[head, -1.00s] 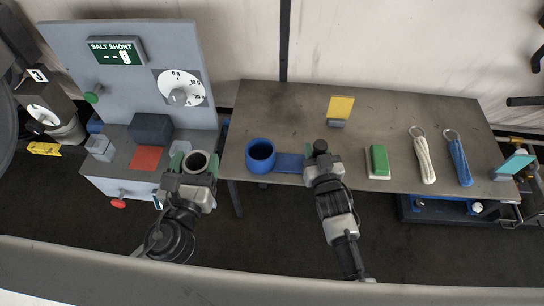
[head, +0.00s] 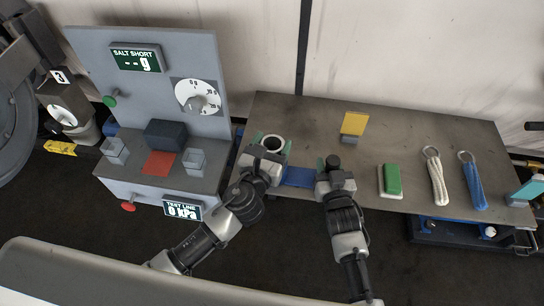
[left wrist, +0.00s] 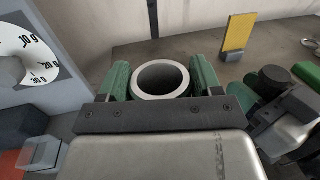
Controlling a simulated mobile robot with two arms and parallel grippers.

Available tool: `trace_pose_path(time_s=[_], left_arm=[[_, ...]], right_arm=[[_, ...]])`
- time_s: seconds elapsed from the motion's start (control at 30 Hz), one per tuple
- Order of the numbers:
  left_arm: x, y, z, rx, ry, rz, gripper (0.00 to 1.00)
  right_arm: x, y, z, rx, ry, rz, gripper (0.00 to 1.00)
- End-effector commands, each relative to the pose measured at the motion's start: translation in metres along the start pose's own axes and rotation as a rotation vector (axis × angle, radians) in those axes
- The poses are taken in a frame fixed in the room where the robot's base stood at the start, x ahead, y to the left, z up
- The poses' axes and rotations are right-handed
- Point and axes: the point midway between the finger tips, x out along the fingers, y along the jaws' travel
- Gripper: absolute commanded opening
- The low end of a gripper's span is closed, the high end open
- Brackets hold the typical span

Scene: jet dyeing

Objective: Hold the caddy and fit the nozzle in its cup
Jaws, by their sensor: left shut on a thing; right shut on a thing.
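The nozzle (head: 272,141), a grey hollow tube with a round open top, is held upright between the green pads of my left gripper (head: 271,147). It also shows in the left wrist view (left wrist: 161,80). The caddy's flat blue plate (head: 299,178) lies at the table's front edge. My right gripper (head: 333,167) is shut on the caddy at the plate's right end. The caddy's blue cup is hidden behind my left gripper and the nozzle. I cannot tell whether the nozzle is above the cup or inside it.
On the table (head: 400,130) stand a yellow card on a block (head: 354,124), a green-and-white block (head: 391,180), a white cord loop (head: 437,180) and a blue one (head: 472,183). The grey dial panel (head: 150,80) stands at the left.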

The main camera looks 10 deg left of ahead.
Motion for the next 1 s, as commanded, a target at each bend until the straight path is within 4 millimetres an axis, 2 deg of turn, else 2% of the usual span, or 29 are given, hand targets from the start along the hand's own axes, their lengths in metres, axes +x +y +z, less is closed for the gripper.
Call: trace_pose_path(time_s=[0.4, 0.8, 0.83, 1.0], left_arm=[[0.000, 0.000, -0.042, 0.000, -0.002, 0.001, 0.27], [0.000, 0.000, -0.046, 0.001, -0.003, 0.000, 0.27], [0.000, 0.000, -0.047, 0.001, -0.001, 0.000, 0.68], [0.000, 0.000, -0.047, 0.000, -0.001, 0.000, 0.90]], right_arm=[[0.000, 0.000, 0.000, 0.000, -0.001, 0.000, 0.08], [0.000, 0.000, 0.000, 0.000, -0.001, 0.000, 0.08], [0.000, 0.000, 0.001, 0.000, -0.001, 0.000, 0.08], [0.000, 0.000, 0.001, 0.000, -0.001, 0.000, 0.08]])
